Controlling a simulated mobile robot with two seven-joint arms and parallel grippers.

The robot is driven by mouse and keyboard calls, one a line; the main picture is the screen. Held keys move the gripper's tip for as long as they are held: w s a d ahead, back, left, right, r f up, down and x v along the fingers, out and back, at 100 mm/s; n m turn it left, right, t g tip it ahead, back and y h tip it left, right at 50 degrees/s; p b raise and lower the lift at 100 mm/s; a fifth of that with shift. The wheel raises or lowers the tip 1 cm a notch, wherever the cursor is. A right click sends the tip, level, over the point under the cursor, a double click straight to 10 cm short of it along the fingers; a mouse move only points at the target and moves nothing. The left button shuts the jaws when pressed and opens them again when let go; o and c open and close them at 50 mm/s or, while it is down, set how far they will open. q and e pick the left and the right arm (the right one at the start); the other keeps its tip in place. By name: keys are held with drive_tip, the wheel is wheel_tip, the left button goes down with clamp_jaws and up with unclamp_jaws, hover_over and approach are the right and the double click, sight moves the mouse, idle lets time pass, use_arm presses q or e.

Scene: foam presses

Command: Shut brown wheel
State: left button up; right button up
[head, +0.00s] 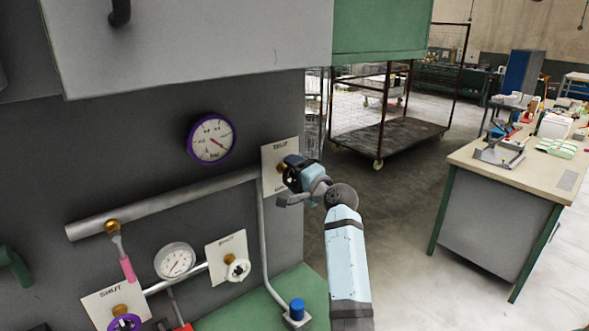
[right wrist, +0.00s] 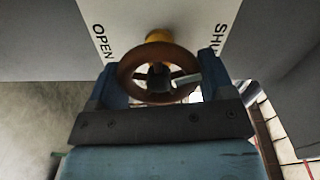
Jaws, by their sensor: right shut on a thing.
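The brown wheel (right wrist: 129,73) is a round ring on a brass stem, in front of a white plate (right wrist: 84,16). In the right wrist view the plate reads OPEN on the left and SHUT on the right. My right gripper (right wrist: 160,70) has one finger on each side of the wheel and is shut on its rim. In the head view my right gripper (head: 291,178) is at the plate on the panel's right edge and mostly hides the wheel. My left gripper is not in view.
A white wheel (head: 238,269), a purple wheel (head: 126,323) and a pink-handled lever (head: 128,269) sit lower left on the panel. A purple-rimmed gauge (head: 211,138) is above the pipe. A workbench (head: 500,200) stands right.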

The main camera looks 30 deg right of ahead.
drive_tip(key=shift+m, duration=0.9)
drive_tip(key=shift+f+m, duration=0.1)
drive_tip(key=shift+m, duration=0.7)
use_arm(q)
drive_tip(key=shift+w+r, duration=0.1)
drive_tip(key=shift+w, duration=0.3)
use_arm(e)
drive_tip(key=shift+m, duration=0.5)
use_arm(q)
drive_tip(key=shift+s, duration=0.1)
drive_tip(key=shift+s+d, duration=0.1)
use_arm(e)
drive_tip(key=o, duration=0.9)
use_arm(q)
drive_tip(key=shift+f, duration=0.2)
use_arm(e)
drive_tip(key=shift+s, duration=0.15)
